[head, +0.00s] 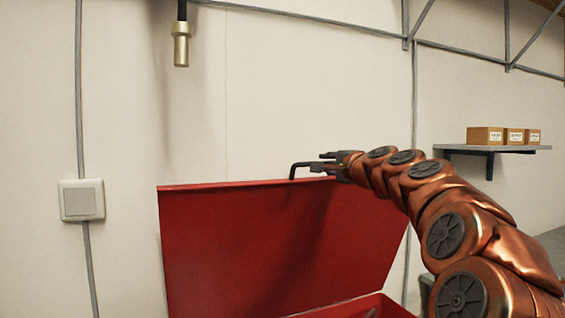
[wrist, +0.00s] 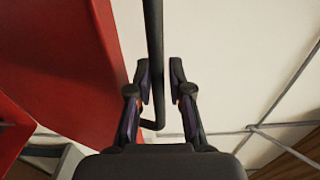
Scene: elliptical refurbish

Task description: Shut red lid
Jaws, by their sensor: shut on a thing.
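The red lid (head: 270,245) stands raised and tilted back near the wall, above the red box (head: 375,307) at the bottom of the head view. Its red surface also fills the left of the wrist view (wrist: 55,60). My gripper (head: 332,162) is at the lid's top edge, right of its middle. It is shut on a black bent rod (head: 303,164). In the wrist view the rod (wrist: 154,45) runs between the fingers (wrist: 160,85). The rod's hooked end points down at the lid's top edge; whether it touches is unclear.
A pale wall stands behind the lid. A light switch (head: 81,200) is on the left, and a brass-coloured fitting (head: 181,48) hangs above. A shelf (head: 492,149) with small cardboard boxes (head: 485,136) is at the right. Space above the lid is mostly clear.

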